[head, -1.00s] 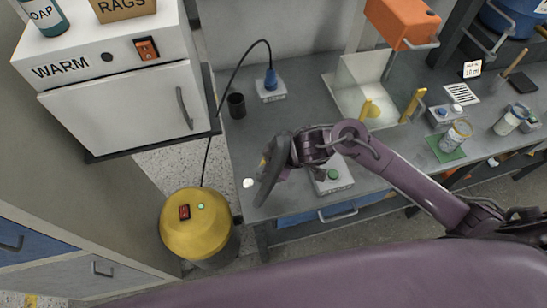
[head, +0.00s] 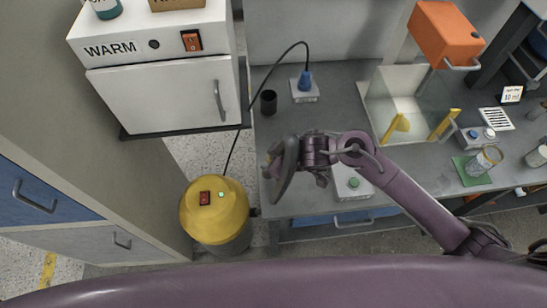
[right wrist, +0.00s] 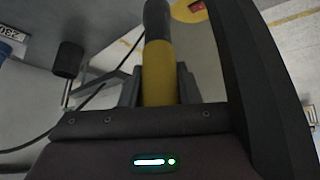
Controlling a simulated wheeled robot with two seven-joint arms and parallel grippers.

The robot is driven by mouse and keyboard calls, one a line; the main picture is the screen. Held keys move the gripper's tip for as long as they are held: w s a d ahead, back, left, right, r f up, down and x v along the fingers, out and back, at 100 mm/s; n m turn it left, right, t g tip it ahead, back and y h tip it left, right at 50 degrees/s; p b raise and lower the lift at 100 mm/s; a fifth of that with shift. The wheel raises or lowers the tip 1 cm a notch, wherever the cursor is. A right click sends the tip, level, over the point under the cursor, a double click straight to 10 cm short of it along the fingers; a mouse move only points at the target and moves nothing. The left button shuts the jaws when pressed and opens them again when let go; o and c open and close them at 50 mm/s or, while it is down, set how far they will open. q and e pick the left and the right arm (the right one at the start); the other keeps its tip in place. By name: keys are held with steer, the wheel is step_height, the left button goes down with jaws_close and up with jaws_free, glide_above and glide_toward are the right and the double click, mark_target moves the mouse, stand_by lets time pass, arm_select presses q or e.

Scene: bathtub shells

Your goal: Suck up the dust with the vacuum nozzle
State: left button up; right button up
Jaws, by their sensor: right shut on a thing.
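My right gripper (head: 279,166) is over the left end of the grey bench. In the right wrist view it is shut on a yellow and dark-grey cylinder (right wrist: 158,70), which looks like the vacuum nozzle's handle. The nozzle's far end is out of view. I cannot make out any dust now. My left gripper is not in view.
A white WARM cabinet (head: 165,95) stands at upper left. An orange box (head: 445,35) hangs above.

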steer(key=shift+r+p, duration=0.7)
steer(key=shift+r, duration=1.9)
